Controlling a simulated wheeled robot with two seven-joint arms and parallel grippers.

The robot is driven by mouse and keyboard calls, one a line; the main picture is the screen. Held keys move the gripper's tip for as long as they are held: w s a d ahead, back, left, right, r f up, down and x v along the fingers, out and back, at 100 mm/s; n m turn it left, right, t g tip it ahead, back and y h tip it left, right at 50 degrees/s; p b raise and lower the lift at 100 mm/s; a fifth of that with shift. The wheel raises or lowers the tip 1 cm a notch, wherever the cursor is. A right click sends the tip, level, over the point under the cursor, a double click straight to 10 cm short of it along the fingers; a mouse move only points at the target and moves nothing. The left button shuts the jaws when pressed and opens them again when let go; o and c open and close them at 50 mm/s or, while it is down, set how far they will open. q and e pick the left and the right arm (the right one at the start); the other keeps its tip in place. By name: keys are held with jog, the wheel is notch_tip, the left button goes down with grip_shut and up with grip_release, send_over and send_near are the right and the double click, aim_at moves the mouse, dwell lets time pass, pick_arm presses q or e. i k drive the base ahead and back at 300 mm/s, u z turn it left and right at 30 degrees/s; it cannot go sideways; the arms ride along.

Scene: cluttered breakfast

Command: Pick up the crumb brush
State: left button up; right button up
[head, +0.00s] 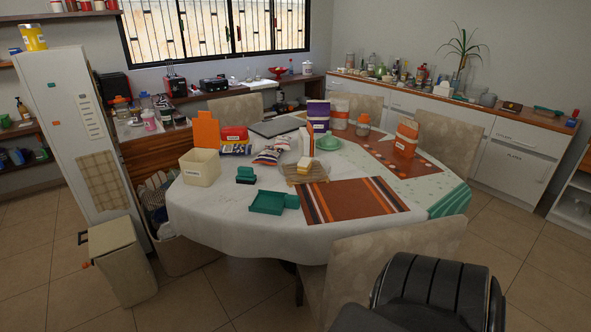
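A small teal block-shaped item (246,174), which looks like the crumb brush, sits on the white-clothed round table, left of the middle. A shallow teal pan (267,203) lies in front of it, nearer the table's front edge; the two are apart. Bristles are too small to make out. Neither of my grippers can be made out in the head view.
A cream bin (200,168) stands left of the teal block. A wooden board (306,173) with blocks on it and a striped mat (352,200) lie to the right. Packets (270,156) lie behind. A chair (385,262) stands at the table's front right.

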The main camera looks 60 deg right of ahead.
aim_at(246, 175)
jog(key=z, duration=0.05)
jog(key=i, duration=1.4)
jog(key=z, duration=3)
